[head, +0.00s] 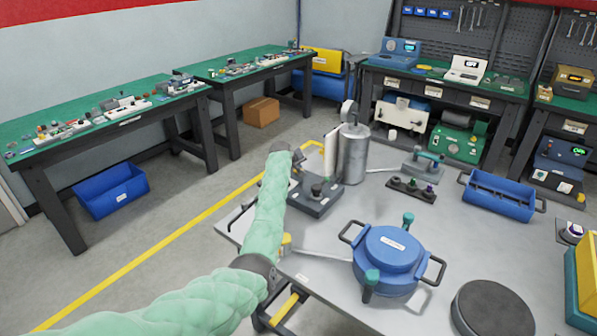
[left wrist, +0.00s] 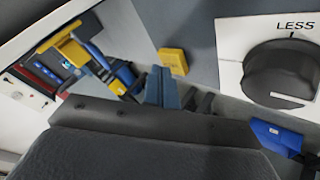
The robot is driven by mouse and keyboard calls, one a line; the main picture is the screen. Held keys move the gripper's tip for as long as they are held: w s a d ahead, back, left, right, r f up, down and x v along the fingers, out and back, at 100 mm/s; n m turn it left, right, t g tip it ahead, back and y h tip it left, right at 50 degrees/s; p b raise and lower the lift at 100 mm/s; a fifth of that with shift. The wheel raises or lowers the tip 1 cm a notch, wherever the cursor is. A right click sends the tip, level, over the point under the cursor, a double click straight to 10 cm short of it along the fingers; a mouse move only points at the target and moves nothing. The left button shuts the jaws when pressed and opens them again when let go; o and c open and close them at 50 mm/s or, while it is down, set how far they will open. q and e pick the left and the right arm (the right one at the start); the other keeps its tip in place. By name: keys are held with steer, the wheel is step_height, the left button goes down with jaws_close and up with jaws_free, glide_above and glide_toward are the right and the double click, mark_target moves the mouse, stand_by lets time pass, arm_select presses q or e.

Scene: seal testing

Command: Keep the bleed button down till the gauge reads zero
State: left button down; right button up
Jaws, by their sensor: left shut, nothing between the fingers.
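My left arm in its green sleeve reaches across to the grey test unit at the table's far left. The unit has a grey base (head: 318,204), a dark knob (head: 316,190) and a metal cylinder (head: 354,155). A round gauge-like part (head: 348,112) stands edge-on, so no reading shows. I cannot pick out the bleed button or tell whether the fingers touch it. My right gripper is not in view.
The left wrist view shows a black dial (left wrist: 283,73) marked LESS and a yellow block (left wrist: 173,62). A blue lidded pot (head: 390,250), dark disc (head: 492,308) and blue tray (head: 498,195) stand on the table. Free tabletop (head: 330,270) lies left of the pot.

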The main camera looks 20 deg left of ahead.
arm_select(q)
steer(key=shift+f, duration=0.45)
stand_by(1.3)
steer(key=shift+r, duration=0.1)
stand_by(2.6)
steer(key=shift+r+p, duration=0.65)
steer(key=shift+r, duration=0.2)
steer(key=shift+r+p, duration=2)
steer(key=shift+r, duration=0.55)
steer(key=shift+f, duration=0.1)
